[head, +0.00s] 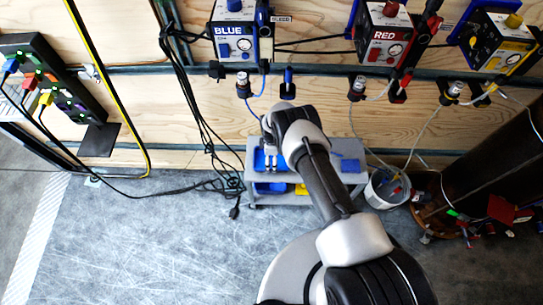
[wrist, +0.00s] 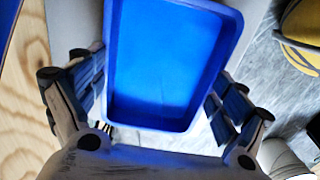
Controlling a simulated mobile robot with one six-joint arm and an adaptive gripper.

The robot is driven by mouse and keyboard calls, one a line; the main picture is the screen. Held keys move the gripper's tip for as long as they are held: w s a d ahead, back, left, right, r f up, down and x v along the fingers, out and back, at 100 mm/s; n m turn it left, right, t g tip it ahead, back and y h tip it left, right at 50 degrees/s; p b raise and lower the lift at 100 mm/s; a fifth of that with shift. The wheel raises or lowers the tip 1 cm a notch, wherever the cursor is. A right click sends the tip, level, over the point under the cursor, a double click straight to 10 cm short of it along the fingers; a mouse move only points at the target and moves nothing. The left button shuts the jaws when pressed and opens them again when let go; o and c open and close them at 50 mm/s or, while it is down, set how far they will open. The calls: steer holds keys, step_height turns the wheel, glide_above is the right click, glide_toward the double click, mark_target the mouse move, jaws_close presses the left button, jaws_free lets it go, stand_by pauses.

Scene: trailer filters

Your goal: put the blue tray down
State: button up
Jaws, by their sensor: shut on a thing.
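The blue tray (wrist: 170,70) is empty and rectangular with a raised rim. It fills the middle of the wrist view. My gripper (wrist: 155,85) has one finger on each side of it and is shut on it. In the head view my gripper (head: 271,160) points down over the left part of a grey cart (head: 318,178), with blue of the tray (head: 260,161) showing beside the fingers. Whether the tray touches the cart top is hard to tell. My arm hides the middle of the cart.
Another blue item (head: 347,165) lies on the cart's right side. A white bucket (head: 384,190) with cables stands right of the cart, beside a brown basket (head: 430,205). Black cables (head: 212,150) hang at the left. The floor at front left is clear.

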steer(key=shift+f, duration=0.2)
steer(key=o, duration=0.8)
